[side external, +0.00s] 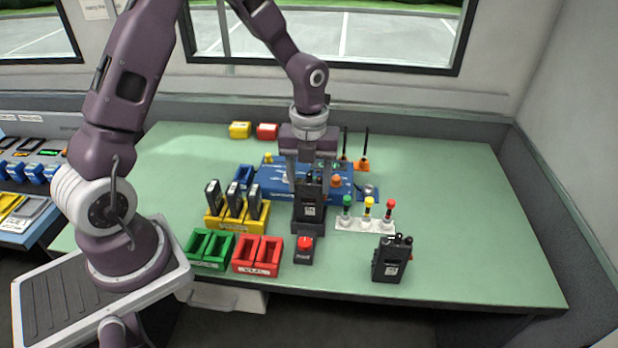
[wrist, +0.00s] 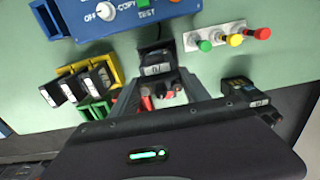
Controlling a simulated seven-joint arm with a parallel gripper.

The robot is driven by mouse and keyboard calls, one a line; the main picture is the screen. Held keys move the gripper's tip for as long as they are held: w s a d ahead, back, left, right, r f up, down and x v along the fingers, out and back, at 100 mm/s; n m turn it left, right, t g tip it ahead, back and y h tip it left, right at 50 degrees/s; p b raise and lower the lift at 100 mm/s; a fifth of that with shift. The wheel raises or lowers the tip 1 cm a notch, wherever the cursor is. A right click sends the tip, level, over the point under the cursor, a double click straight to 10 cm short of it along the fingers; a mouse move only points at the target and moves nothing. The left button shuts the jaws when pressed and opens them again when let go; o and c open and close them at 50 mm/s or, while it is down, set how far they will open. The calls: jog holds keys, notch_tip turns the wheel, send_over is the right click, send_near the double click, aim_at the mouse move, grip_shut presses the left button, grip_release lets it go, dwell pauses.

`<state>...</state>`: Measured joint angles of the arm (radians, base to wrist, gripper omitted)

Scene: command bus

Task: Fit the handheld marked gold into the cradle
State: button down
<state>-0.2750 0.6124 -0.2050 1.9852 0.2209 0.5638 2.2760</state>
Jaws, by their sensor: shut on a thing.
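A black handheld (side external: 311,192) with a pale label is held upright in my gripper (side external: 311,184), which is shut on it. Its lower end is at the dark cradle (side external: 308,226); I cannot tell whether it is fully seated. In the wrist view my fingers (wrist: 162,88) close around the handheld (wrist: 156,69), partly hidden by the wrist body. A second black handheld (side external: 391,260) stands upright at the front right, apart from my gripper, and also shows in the wrist view (wrist: 245,92). The labels are too small to read for a gold mark.
A red push button (side external: 304,246) stands just in front of the cradle. Green, red and yellow bins (side external: 209,250) (side external: 257,256) (side external: 262,217) lie left, black units in the yellow ones. The right tabletop is clear.

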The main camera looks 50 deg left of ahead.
jog(key=shift+f, duration=0.95)
jog(key=shift+c, duration=0.7)
grip_release()
jog(key=shift+r, duration=0.1)
jog(key=shift+r, duration=3.45)
